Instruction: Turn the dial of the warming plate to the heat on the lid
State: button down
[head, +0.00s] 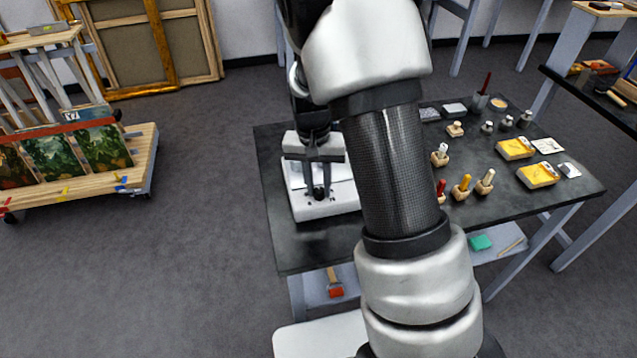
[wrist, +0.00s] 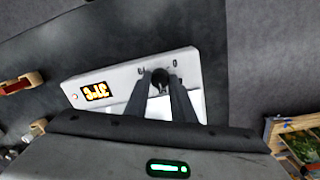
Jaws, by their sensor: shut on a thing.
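The warming plate (head: 303,205) is a white box at the left end of the dark table. Its front panel also shows in the wrist view (wrist: 118,72). It has a lit orange display (wrist: 96,92), upside down in that view and too small to read surely. The small black dial (wrist: 160,74) is on this panel, with dark marks around it. My gripper (head: 318,188) points down at the panel. Its two fingers (wrist: 160,84) are shut on the dial, and they partly hide it. I cannot tell which thing bears the lid with the heat.
Yellow-labelled boxes (head: 515,149) lie at the table's right. A cart with paintings (head: 140,160) stands at the left. The floor between cart and table is clear.

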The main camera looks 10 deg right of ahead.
jog(key=m+p, duration=0.1)
jog(key=m, duration=0.5)
jog(key=shift+d+r+p, duration=0.1)
jog(key=shift+p, duration=0.3)
jog(key=m+p, duration=0.1)
jog(key=m, duration=0.2)
jog(key=shift+m+y, duration=0.3)
jog(key=shift+m, duration=0.1)
jog(key=shift+m+p, duration=0.7)
jog(key=shift+m, duration=0.8)
jog(key=c, duration=1.5)
grip_release()
